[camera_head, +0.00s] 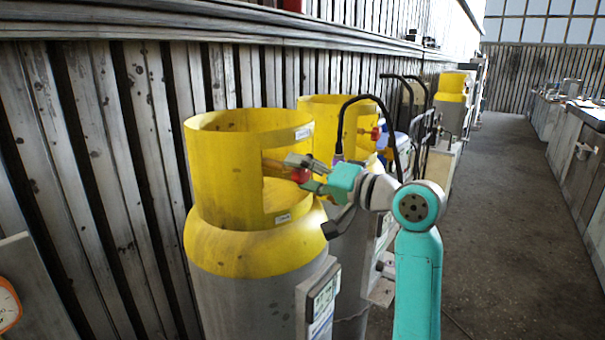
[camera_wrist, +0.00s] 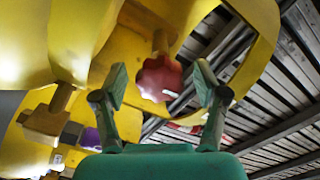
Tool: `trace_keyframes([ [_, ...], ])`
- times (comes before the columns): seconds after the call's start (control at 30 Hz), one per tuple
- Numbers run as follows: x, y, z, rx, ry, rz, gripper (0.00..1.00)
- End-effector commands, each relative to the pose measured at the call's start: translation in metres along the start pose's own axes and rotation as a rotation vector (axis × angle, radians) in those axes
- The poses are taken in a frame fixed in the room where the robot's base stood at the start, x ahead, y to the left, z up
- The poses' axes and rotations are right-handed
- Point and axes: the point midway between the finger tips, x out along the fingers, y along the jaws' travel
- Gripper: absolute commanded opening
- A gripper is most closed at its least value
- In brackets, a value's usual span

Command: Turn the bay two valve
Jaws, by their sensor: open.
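A red valve knob (camera_head: 300,175) sits inside the open side of the yellow collar (camera_head: 222,158) of the nearest grey cylinder, on a brass stem. In the wrist view the scalloped red knob (camera_wrist: 160,78) shows between the fingers, with a white mark on it. My gripper (camera_head: 303,172) is open, with one finger on each side of the knob. In the wrist view a gap shows between the knob and each finger of my gripper (camera_wrist: 161,80). I cannot read the bay number on the cylinder labels.
A second yellow-collared cylinder (camera_head: 325,108) with its own red knob (camera_head: 376,133) stands just behind. A black hose (camera_head: 348,104) arches close to my wrist. A display box (camera_head: 320,298) hangs on the near cylinder. The floor aisle (camera_head: 490,220) on the right is clear.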

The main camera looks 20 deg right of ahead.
Motion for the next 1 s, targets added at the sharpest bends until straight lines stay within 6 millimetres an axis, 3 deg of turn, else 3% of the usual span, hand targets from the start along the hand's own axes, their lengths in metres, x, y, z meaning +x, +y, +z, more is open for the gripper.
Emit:
trace_keyframes([
  [0.27,0.0015,0.0002,0.0,0.0,0.0,0.0,0.72],
  [0.5,0.0013,0.0003,0.0001,0.001,0.0,0.0,0.15],
  [0.53,0.0013,0.0003,0.0001,0.001,0.0,0.0,0.12],
  [1.0,0.0013,0.0005,0.0001,-0.099,0.0,0.001,0.12],
])
